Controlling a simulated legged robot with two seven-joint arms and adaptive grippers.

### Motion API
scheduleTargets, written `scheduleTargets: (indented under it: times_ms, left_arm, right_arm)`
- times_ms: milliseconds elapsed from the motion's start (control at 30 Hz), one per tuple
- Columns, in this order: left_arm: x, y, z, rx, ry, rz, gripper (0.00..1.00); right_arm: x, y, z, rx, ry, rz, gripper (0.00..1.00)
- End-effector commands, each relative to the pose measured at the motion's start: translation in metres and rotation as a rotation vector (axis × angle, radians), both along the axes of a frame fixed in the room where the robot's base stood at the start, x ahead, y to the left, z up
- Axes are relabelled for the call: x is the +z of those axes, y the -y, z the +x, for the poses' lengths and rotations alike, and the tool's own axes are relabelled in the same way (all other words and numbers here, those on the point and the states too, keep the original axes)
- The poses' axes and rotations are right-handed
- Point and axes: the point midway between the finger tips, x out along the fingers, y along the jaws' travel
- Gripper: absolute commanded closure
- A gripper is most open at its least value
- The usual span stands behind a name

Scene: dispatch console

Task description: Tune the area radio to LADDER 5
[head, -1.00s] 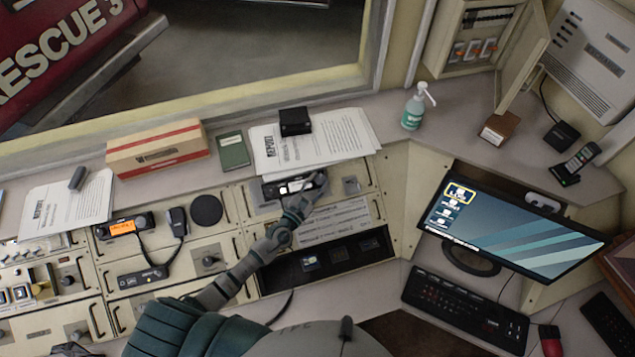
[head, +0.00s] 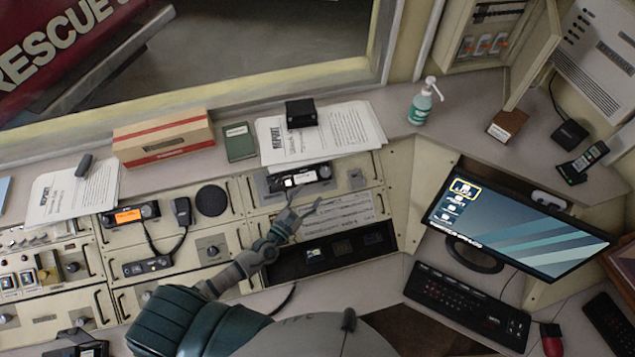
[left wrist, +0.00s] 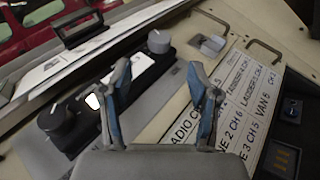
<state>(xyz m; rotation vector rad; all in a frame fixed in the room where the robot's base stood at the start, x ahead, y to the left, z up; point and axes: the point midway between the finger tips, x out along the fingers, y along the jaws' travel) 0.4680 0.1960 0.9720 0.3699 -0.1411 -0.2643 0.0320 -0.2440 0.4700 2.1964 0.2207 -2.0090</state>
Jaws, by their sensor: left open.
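A dark radio (head: 300,177) with a pale display sits in the console below the papers. In the left wrist view the radio has a dark-based grey knob (left wrist: 52,117) at one end and a grey knob (left wrist: 159,41) at the other. The display (left wrist: 95,101) is partly hidden by a finger, and its text cannot be read. A channel card (left wrist: 240,105) lists RADIO CH, ENGINE, LADDER and VAN lines; it also shows in the head view (head: 338,213). My left gripper (head: 304,199) is open and empty, just below the radio and over the card. My right gripper is out of view.
A second radio (head: 128,215) with an orange display and a handset (head: 182,211) are to the left. An open dark bay (head: 345,250) lies below the card. Papers and a black box (head: 301,113) lie behind the radio. A monitor (head: 515,220) stands at right.

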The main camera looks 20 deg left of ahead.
Motion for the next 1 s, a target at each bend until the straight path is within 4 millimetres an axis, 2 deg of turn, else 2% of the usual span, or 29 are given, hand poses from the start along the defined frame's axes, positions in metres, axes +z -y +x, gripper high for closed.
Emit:
scheduleTargets:
  times_ms: [100,300,1000]
  left_arm:
    - [-0.003,-0.006,-0.021,-0.003,-0.004,0.001,0.39]
    - [-0.005,-0.011,-0.038,-0.001,-0.002,-0.001,0.39]
    - [-0.005,-0.011,-0.039,-0.001,-0.002,-0.001,0.39]
  right_arm:
    - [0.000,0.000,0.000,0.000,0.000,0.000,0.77]
    - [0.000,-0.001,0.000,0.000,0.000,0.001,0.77]
    - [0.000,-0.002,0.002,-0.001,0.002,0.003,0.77]
